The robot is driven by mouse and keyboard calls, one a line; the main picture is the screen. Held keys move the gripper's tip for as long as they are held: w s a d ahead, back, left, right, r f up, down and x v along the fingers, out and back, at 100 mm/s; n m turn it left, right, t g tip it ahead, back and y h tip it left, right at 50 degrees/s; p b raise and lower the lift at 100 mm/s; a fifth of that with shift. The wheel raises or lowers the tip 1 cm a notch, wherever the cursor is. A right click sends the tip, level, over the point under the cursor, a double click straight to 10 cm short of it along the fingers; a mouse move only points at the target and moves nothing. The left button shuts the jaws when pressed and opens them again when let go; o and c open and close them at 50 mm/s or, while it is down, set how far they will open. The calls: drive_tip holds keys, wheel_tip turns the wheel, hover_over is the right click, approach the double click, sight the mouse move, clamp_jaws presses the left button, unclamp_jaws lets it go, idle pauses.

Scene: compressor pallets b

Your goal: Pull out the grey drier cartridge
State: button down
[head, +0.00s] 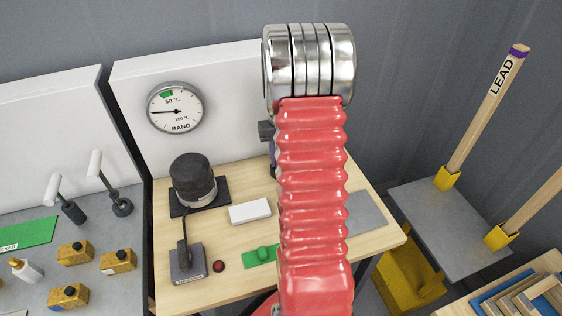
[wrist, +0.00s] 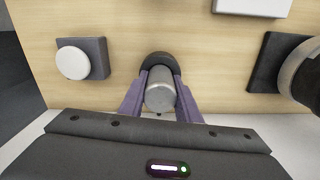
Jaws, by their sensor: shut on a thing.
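In the wrist view, the grey drier cartridge (wrist: 160,92) is a short metallic cylinder between the two purple fingers of my gripper (wrist: 160,100). The fingers are shut on its sides. A black round part (wrist: 160,60) lies around or just behind its far end; I cannot tell whether the cartridge is still seated in it. In the head view my red arm hides the cartridge and most of my gripper; only a dark and purple sliver shows at the arm's left edge.
On the wooden bench (head: 220,293) stand a black cylinder (head: 192,175) on a dark plate, a white block (head: 250,211), a small stand (head: 187,264) and a green piece (head: 262,256). A dial gauge (head: 175,110) is on the white back panel. The wrist view shows a white knob (wrist: 73,63) at left.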

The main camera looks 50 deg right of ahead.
drive_tip(key=shift+r, duration=0.7)
idle(0.7)
drive_tip(key=shift+r, duration=2.9)
drive_tip(key=shift+s, duration=0.1)
